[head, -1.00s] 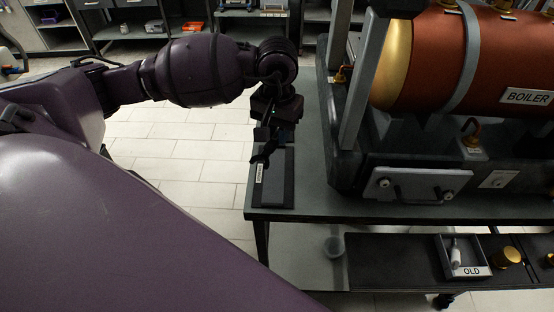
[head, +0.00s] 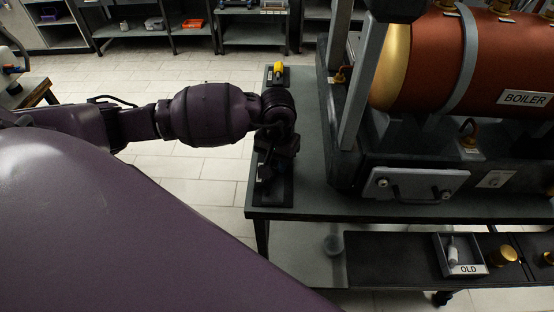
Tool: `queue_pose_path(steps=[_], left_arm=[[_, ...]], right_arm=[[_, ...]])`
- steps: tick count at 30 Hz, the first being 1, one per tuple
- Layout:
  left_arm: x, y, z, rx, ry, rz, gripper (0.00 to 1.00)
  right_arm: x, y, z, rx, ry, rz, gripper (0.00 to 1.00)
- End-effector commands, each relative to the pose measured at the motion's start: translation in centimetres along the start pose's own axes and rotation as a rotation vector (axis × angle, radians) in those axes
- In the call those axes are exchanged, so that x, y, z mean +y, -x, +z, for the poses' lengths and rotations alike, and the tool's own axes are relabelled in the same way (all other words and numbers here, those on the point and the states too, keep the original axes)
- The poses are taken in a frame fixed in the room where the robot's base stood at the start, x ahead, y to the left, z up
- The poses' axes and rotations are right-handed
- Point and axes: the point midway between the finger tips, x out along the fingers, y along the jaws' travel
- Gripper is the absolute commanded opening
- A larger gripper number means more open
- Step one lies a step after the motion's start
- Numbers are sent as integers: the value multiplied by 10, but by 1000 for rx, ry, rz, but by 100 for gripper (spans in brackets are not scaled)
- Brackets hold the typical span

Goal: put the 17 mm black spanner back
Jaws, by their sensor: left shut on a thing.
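My left gripper (head: 268,168) is low over the dark mat (head: 284,198) at the left end of the bench. It is shut on the black spanner, which is mostly hidden by the gripper and hard to pick out against the dark mat. I cannot tell whether the spanner touches the mat. The mat's pale label is covered. My right gripper is out of view.
The boiler (head: 460,60) on its dark base stands close right of my left arm. A yellow object (head: 279,70) is at the bench's far end. A tray marked OLD (head: 470,269) and a brass part (head: 503,256) sit on the lower front shelf.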

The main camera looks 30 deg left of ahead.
Motion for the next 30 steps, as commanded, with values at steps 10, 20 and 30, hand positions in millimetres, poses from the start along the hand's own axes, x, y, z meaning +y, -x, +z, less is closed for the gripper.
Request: queue_pose_path(steps=[10, 20, 30], left_arm=[[0, -2, 0, 0, 0, 0, 37], [0, -2, 0, 0, 0, 0, 49], [-1, 29, -1, 6, -1, -2, 49]], right_arm=[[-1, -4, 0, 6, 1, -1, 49], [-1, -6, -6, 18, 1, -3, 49], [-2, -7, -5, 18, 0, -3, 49]])
